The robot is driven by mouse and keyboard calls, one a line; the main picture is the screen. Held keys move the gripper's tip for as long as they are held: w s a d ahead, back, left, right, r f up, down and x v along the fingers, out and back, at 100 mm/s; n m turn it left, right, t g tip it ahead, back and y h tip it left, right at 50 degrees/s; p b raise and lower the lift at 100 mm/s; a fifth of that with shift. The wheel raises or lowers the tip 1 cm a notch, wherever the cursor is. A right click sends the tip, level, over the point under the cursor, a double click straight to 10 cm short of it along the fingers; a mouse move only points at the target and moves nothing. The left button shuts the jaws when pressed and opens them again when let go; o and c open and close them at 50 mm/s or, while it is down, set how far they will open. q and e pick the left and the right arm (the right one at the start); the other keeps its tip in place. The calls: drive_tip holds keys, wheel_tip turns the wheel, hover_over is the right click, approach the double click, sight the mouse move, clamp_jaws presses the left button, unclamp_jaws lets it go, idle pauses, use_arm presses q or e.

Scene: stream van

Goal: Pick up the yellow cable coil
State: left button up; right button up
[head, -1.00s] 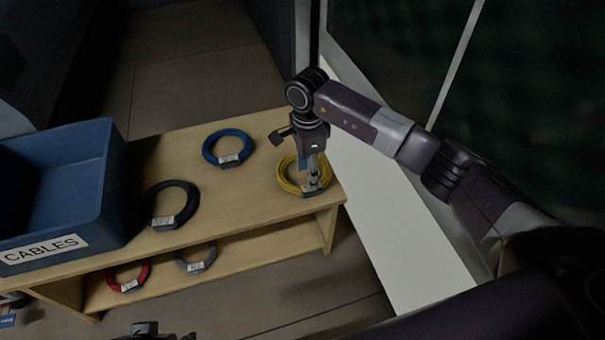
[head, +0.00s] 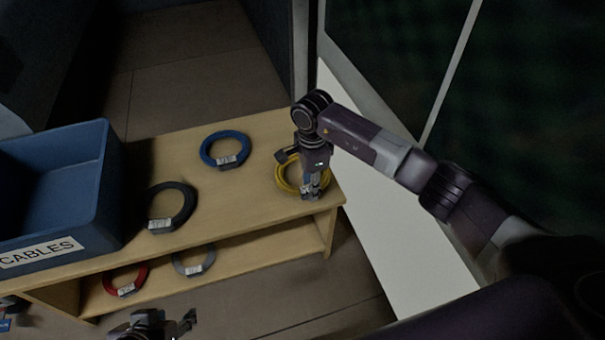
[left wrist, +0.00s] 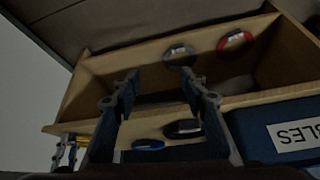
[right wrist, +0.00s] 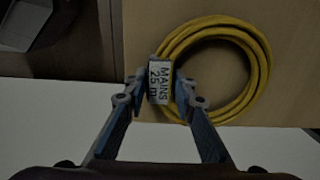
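The yellow cable coil (head: 284,184) lies flat at the right end of the wooden bench top. Its white label, reading MAINS 25 m, faces up in the right wrist view, where the coil (right wrist: 258,85) shows beyond the fingers. My right gripper (head: 311,194) points down at the coil's near side. In the right wrist view its fingers (right wrist: 160,88) sit close against both sides of the labelled part and appear shut on it. The coil still rests on the bench. My left gripper (left wrist: 159,76) is open and empty, low in front of the bench.
The wooden bench (head: 245,205) also bears a blue coil (head: 225,149), a black coil (head: 171,207) and a blue CABLES bin (head: 112,190). Red (head: 125,281) and grey (head: 194,261) coils lie on the lower shelf. A white surface (head: 400,240) is right of the bench.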

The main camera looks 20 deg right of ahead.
clamp_jaws()
drive_tip(key=shift+r, duration=0.2)
